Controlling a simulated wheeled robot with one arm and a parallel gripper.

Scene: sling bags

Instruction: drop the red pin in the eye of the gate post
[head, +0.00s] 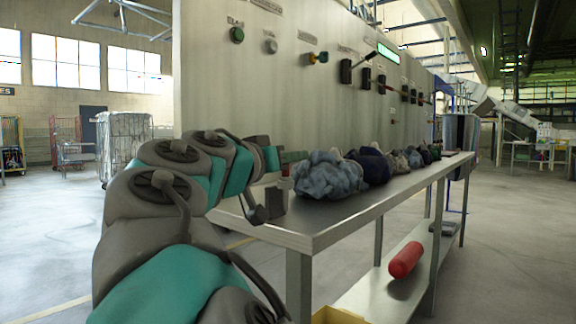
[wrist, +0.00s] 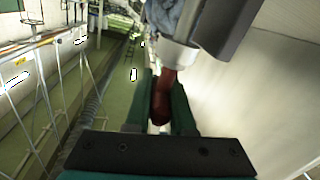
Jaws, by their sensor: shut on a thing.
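The red pin (wrist: 162,102) is between the two green fingers of my gripper (wrist: 166,112), which is shut on it. In the wrist view the pin's far end meets a pale ring-shaped piece (wrist: 178,56), likely the eye. I cannot tell how deep the pin is in it. A dark grey block (wrist: 224,22), perhaps the gate post, stands beside the ring. In the head view my gripper (head: 289,158) is at the table's near left end, with the small red pin (head: 285,170) below it and the pale piece (head: 285,183) just under that.
A metal table (head: 330,216) carries a blue-grey bundle (head: 328,176) close right of my gripper, with several more bundles behind. A control panel wall (head: 290,95) rises behind the table. A red cylinder (head: 405,259) lies on the lower shelf. The floor right is clear.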

